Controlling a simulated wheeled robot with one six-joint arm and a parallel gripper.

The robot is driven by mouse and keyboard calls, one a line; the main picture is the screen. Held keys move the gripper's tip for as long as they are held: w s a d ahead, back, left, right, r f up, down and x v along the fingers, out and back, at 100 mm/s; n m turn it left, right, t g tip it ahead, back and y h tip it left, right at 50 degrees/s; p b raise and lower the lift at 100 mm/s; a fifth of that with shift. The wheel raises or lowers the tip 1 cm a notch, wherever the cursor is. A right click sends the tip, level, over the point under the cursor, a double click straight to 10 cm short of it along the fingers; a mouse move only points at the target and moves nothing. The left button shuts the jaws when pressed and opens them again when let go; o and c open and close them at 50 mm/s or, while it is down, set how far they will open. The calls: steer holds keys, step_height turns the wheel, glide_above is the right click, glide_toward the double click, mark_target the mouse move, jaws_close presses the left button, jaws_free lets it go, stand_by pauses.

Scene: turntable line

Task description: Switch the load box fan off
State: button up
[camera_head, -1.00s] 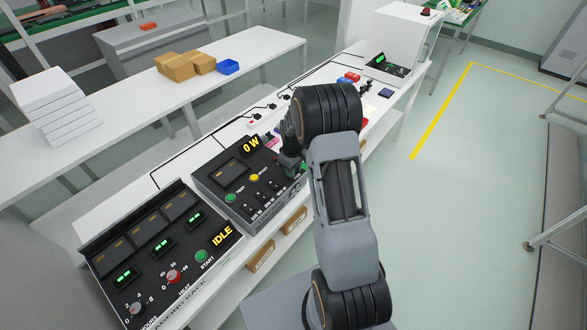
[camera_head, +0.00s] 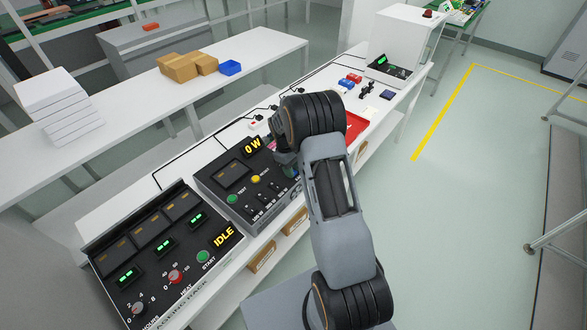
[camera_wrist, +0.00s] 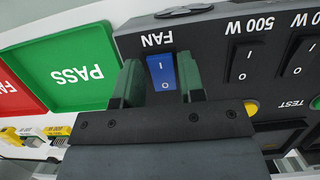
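The load box (camera_head: 222,176) is a dark panel in the middle of the bench, its display reading 0 W. Its fan switch (camera_wrist: 161,72), a blue rocker marked I and O, shows under the upside-down FAN label in the wrist view. My gripper (camera_wrist: 158,78) has its two green fingers apart, one on each side of the switch. I cannot tell whether they touch it, or which way the rocker is tipped. In the head view my arm hides the fan switch and most of my gripper (camera_head: 286,166).
A black rocker switch (camera_wrist: 244,62) marked 500 W stands right of the fan switch in the wrist view. A green PASS tray (camera_wrist: 75,72) lies left of the box. The ageing rack panel (camera_head: 150,250), reading IDLE, stands at the near bench end.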

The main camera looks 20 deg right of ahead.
steer(key=shift+o, duration=1.4)
steer(key=b+v, duration=0.2)
steer(key=v, duration=1.1)
steer(key=shift+r, duration=0.4)
steer(key=shift+w+a, duration=0.1)
steer(key=shift+w, duration=0.05)
